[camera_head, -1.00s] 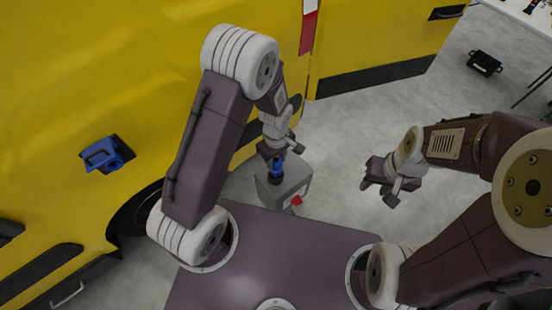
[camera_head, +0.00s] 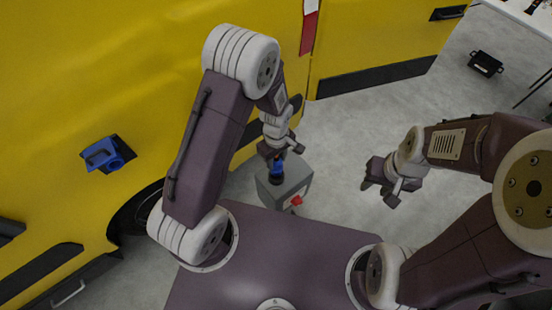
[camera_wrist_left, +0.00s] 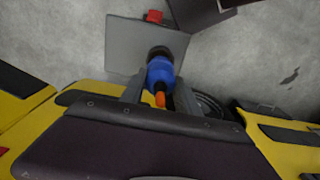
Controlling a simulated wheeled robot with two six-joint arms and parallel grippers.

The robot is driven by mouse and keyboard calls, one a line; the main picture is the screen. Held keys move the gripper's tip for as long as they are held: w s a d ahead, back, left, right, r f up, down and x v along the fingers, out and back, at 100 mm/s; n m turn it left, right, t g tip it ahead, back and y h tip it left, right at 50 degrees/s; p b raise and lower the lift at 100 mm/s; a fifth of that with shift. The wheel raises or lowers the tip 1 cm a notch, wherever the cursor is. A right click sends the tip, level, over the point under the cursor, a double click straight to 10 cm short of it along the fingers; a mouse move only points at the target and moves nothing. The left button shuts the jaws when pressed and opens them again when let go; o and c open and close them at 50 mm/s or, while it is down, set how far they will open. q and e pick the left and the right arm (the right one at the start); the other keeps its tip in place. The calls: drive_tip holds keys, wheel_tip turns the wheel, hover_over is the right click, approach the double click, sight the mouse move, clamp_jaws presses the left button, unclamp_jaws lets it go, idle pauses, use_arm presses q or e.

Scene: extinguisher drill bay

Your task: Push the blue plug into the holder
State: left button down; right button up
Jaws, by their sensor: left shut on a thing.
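The blue plug (camera_head: 277,168) is in my left gripper (camera_head: 275,153), which is shut on it above the grey box (camera_head: 297,184). In the left wrist view the blue plug (camera_wrist_left: 160,71) sits between the two fingers of my left gripper (camera_wrist_left: 160,88), with an orange piece at its near end. Its far end meets a dark round part (camera_wrist_left: 159,52) over the box's grey top (camera_wrist_left: 128,45). I cannot tell whether that part is the plug's own end or the holder, nor how deep the plug sits. My right gripper (camera_head: 379,187) is empty, its fingers apart, right of the box.
A yellow vehicle (camera_head: 100,60) fills the left and back, with a blue socket with a flap (camera_head: 107,155) on its side. The box has a red part (camera_head: 296,200) on its front. A black case (camera_head: 485,63) lies far right. Grey floor is clear between.

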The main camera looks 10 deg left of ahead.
use_arm(q)
drive_tip(key=shift+f+b, duration=2.1)
drive_tip(key=shift+f, duration=0.55)
idle(0.4)
drive_tip(key=c, duration=0.8)
unclamp_jaws()
wheel_tip(320, 180, up, 9)
drive_tip(key=shift+r+b, duration=0.1)
drive_tip(key=shift+b, duration=0.75)
